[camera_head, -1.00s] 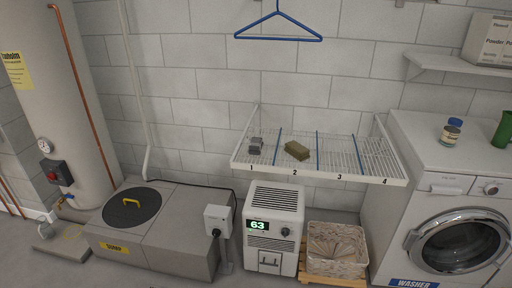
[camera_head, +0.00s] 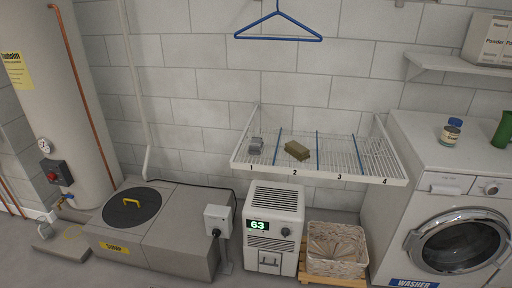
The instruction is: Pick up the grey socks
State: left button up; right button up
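A small grey folded bundle, which looks like the grey socks (camera_head: 256,145), lies on the white wire rack (camera_head: 318,175) in the section marked 1. A folded olive-brown bundle (camera_head: 297,150) lies to its right in the section marked 2. Sections 3 and 4 of the rack are empty. Neither of my grippers shows in the head view.
The rack juts from the block wall above a white dehumidifier (camera_head: 272,246) reading 63 and a wicker basket (camera_head: 337,267) on a wooden pallet. A washer (camera_head: 440,185) stands right, a sump box (camera_head: 165,240) left. A blue hanger (camera_head: 278,38) hangs above.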

aim_at(255, 146)
jog(key=i+l+z, duration=0.2)
jog(key=i+l, duration=1)
jog(key=l, duration=0.05)
